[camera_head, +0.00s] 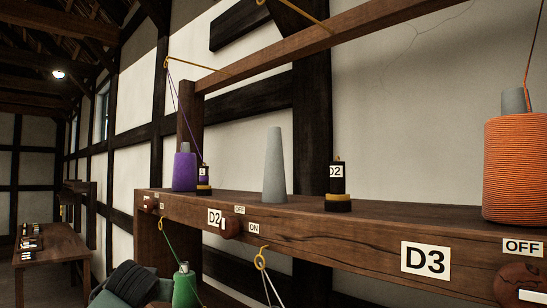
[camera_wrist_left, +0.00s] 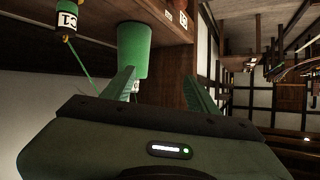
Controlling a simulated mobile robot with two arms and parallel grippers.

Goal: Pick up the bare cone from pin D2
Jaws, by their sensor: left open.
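The bare cone (camera_head: 275,166) is plain grey, with no yarn on it. It stands upright on the wooden beam above the D2 plate (camera_head: 214,217), left of a small dark spool (camera_head: 337,185) marked D2. My left gripper (camera_wrist_left: 160,76) is open in the left wrist view, with no object held between its fingers. A green cone (camera_wrist_left: 133,50) is just beyond its left finger; it also shows low in the head view (camera_head: 184,289). The bare cone is not seen in the wrist view, so it is apart from the fingers. My right gripper is not in view.
A purple cone (camera_head: 184,170) stands left of the bare cone, and a large orange one (camera_head: 515,165) stands far right. A wooden rail (camera_head: 350,30) runs above, with threads hanging from hooks. A thread guide (camera_head: 262,260) sticks out below the beam.

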